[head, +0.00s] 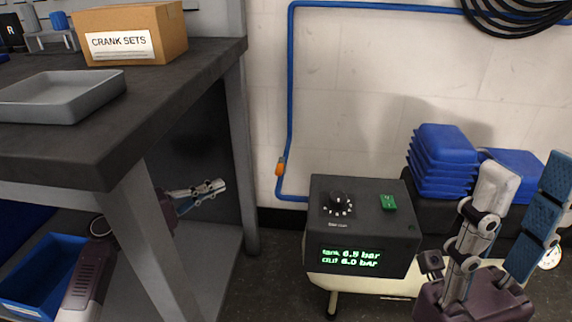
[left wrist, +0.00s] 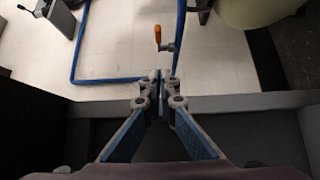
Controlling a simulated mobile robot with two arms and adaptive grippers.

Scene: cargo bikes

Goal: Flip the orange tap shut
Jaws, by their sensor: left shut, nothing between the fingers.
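The orange tap (head: 280,168) sits on the blue pipe (head: 290,100) at the wall, just left of the compressor in the head view. It also shows in the left wrist view (left wrist: 158,36), beyond my fingertips, its handle lying roughly along the pipe. My left gripper (head: 222,187) reaches out from under the workbench, left of the tap and apart from it. Its fingers are shut and empty, and they show in the left wrist view (left wrist: 159,76). My right gripper (head: 524,180) is at the far right, its fingers spread apart with nothing between them.
The bench leg (head: 242,150) stands between my left arm and the tap. The compressor (head: 360,225) with a dial and green display stands right of the tap. Blue bins (head: 440,165) are stacked beyond it. A blue bin (head: 45,270) sits on the bench's lower shelf.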

